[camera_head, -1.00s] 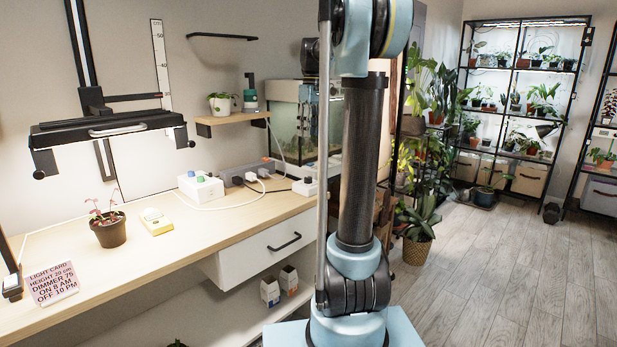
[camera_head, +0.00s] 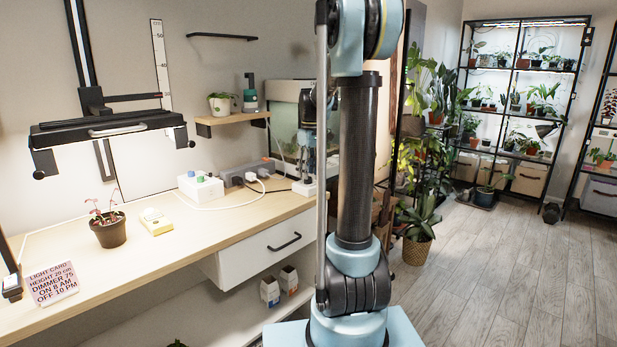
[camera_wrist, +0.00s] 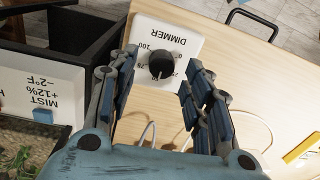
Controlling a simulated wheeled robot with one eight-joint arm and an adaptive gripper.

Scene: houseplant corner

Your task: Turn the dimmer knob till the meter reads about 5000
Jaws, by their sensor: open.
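The dimmer (camera_wrist: 193,43) is a white box with a black round knob (camera_wrist: 160,64) and printed numbers, seen upside down in the wrist view. In the head view the dimmer (camera_head: 304,189) stands at the right end of the wooden bench. My gripper (camera_wrist: 160,61) is open above the dimmer, one finger on each side of the knob; I cannot tell if they touch it. A yellow and white handheld device, likely the meter (camera_head: 157,220), lies on the bench by the potted seedling (camera_head: 110,231); its reading is too small to read.
A grey power strip (camera_head: 243,173) with plugs and white cables lies left of the dimmer. A white box with coloured knobs (camera_head: 201,187) is beside it. A dark-framed box with a mist label (camera_wrist: 40,90) stands close to my gripper. A lamp (camera_head: 105,133) hangs over the seedling.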

